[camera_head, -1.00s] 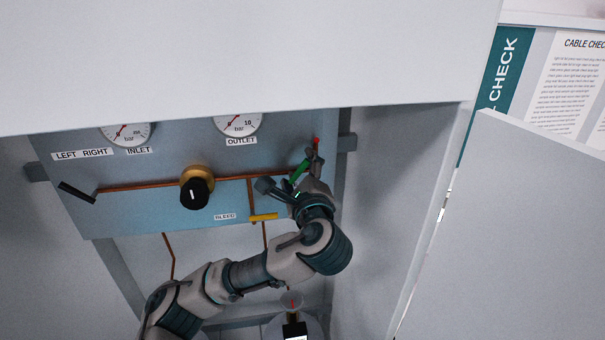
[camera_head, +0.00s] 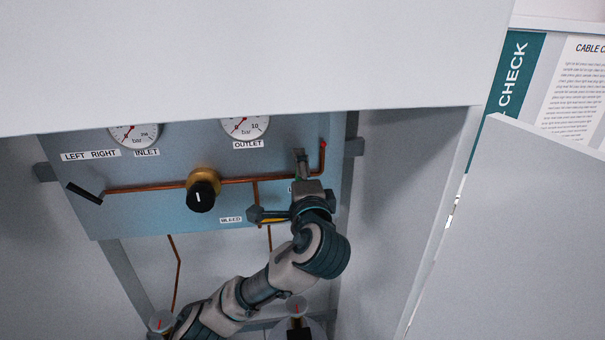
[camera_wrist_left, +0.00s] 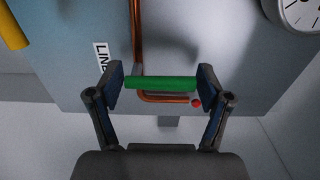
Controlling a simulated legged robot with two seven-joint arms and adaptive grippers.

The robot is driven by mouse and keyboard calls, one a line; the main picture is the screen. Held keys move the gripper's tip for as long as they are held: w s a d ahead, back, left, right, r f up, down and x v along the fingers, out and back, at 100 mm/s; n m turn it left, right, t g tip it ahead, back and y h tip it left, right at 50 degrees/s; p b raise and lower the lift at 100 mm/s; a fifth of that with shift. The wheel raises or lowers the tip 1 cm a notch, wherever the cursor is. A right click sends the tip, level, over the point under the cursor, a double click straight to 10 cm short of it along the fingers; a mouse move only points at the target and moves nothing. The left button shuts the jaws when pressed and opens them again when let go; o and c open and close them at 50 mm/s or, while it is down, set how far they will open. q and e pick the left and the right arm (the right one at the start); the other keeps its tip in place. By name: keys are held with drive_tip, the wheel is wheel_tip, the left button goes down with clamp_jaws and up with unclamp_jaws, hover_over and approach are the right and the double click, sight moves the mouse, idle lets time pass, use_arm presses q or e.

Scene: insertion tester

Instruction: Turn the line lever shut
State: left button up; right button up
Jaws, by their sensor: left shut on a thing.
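The line lever has a green handle (camera_wrist_left: 160,83), seen in the left wrist view. It lies across the copper pipe (camera_wrist_left: 137,40) that comes down from the top of that view. The fingers of my left gripper (camera_wrist_left: 158,84) are shut on the handle, one at each end. In the head view my left gripper (camera_head: 301,158) is in front of the panel's right part and hides the green handle. The "LINE" label (camera_wrist_left: 100,58) is beside the pipe in the wrist view. My right gripper is not in view.
The blue panel (camera_head: 150,215) carries a black-and-brass knob (camera_head: 202,190), a black lever (camera_head: 84,193) and two gauges (camera_head: 134,134) (camera_head: 245,127). A yellow handle (camera_wrist_left: 12,28) is near my gripper. A red-tipped pipe end (camera_wrist_left: 196,102) is close below the green handle. Cabinet walls enclose the panel.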

use_arm(q)
drive_tip(key=shift+f, duration=0.35)
drive_tip(key=o, duration=1.1)
drive_tip(key=shift+s+a+r, duration=0.15)
drive_tip(key=shift+r, duration=0.05)
drive_tip(key=s+d, duration=0.2)
drive_tip(key=s, duration=0.9)
drive_tip(key=shift+s+d, duration=0.25)
drive_tip(key=shift+s, duration=0.1)
drive_tip(key=shift+a, duration=0.1)
